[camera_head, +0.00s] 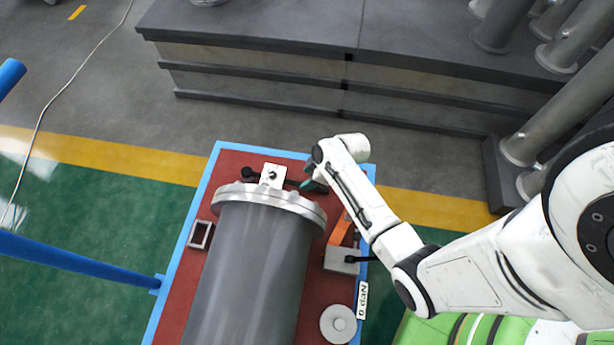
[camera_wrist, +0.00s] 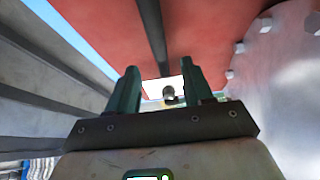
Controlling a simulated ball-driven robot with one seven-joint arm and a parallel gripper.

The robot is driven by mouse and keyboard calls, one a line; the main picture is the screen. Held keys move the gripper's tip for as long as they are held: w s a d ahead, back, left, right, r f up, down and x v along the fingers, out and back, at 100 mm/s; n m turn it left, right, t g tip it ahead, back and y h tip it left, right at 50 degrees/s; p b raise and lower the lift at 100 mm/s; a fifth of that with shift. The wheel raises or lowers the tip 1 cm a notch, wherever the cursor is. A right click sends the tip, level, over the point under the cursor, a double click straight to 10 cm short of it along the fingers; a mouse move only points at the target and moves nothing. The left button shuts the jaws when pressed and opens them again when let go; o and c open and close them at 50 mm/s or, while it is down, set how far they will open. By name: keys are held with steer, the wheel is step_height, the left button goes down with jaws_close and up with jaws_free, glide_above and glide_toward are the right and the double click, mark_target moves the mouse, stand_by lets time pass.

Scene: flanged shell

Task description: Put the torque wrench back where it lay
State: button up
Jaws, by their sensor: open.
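A long dark bar that looks like the torque wrench (camera_head: 286,181) lies along the far end of the red table top, behind the flange, with a black knob at its left end. A white block (camera_head: 273,175) stands along the bar. In the wrist view the dark bar (camera_wrist: 154,35) runs over the red surface toward the white block (camera_wrist: 155,88), in line with the gap between my fingers. My gripper (camera_head: 307,184) is open at the bar's right part, its green fingers (camera_wrist: 162,90) apart. I cannot tell whether they touch the bar, whose right end my wrist hides.
The grey flanged shell (camera_head: 258,260) fills the table's middle; its flange (camera_wrist: 285,65) is close on the right in the wrist view. An orange piece (camera_head: 340,229), a grey block (camera_head: 341,261) and a round disc (camera_head: 338,324) lie right of it. A small frame (camera_head: 200,235) lies left.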

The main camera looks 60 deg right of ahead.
steer(key=p+v, duration=0.3)
steer(key=v, duration=0.7)
steer(key=shift+r, duration=0.2)
steer(key=shift+s+d, duration=0.1)
steer(key=shift+s, duration=0.05)
